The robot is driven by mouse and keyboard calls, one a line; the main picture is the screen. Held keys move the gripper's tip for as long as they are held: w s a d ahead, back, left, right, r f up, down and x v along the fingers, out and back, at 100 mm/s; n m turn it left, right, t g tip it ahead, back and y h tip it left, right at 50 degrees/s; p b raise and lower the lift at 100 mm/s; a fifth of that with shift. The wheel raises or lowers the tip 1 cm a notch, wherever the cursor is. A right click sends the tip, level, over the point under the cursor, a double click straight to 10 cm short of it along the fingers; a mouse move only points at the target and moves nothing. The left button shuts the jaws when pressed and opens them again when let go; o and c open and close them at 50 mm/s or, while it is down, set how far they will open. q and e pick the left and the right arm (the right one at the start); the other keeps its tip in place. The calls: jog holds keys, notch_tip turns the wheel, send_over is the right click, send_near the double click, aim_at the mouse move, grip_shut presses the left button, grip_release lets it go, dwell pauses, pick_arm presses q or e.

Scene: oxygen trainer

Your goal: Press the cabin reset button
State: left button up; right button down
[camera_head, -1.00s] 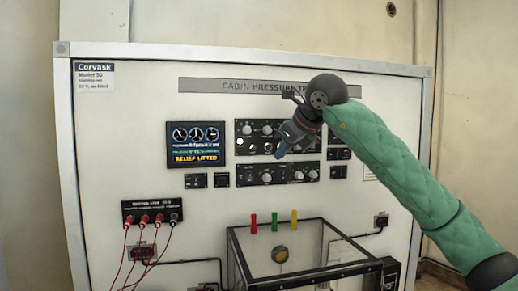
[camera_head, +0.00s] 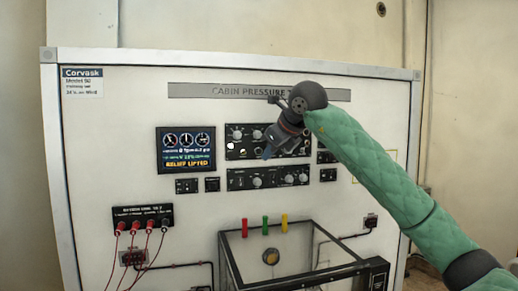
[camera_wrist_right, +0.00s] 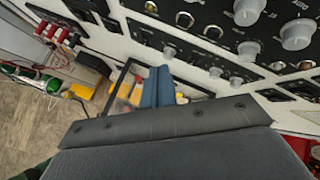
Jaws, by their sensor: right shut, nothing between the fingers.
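The white trainer panel (camera_head: 110,150) faces me, with dark control blocks in its middle. My right gripper (camera_head: 267,153) has its blue fingers shut and empty. It is in front of the upper control block (camera_head: 236,133), hiding part of it. In the right wrist view the blue fingers (camera_wrist_right: 156,88) are together, below a row of knobs and switches (camera_wrist_right: 248,50). I cannot tell whether they touch the panel. The small labels are unreadable, so I cannot tell which control is the cabin reset button. My left gripper is not in view.
A lit display (camera_head: 186,150) reads "RELIEF LIFTED". A terminal block (camera_head: 143,215) with red leads is at lower left. A clear-walled, dark-framed box (camera_head: 228,262) sticks out below the controls, with red, green and yellow tabs (camera_head: 265,226) along its top.

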aim_at(259, 152)
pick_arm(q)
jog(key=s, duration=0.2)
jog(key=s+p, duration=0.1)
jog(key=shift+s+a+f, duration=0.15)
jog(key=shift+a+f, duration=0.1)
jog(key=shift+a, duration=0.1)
pick_arm(e)
jog(key=w, duration=0.1)
jog(key=w+a, duration=0.1)
jog(key=w, duration=0.2)
jog(key=shift+w+a, duration=0.25)
jog(key=shift+w, duration=0.05)
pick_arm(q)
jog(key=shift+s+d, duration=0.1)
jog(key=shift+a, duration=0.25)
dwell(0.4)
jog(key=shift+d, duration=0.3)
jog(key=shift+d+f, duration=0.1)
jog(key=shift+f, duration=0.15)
pick_arm(e)
jog(key=shift+w+a, duration=0.1)
jog(key=shift+w, duration=0.2)
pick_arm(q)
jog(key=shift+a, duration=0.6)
pick_arm(e)
jog(key=shift+w+a, duration=0.1)
jog(key=shift+w, duration=0.05)
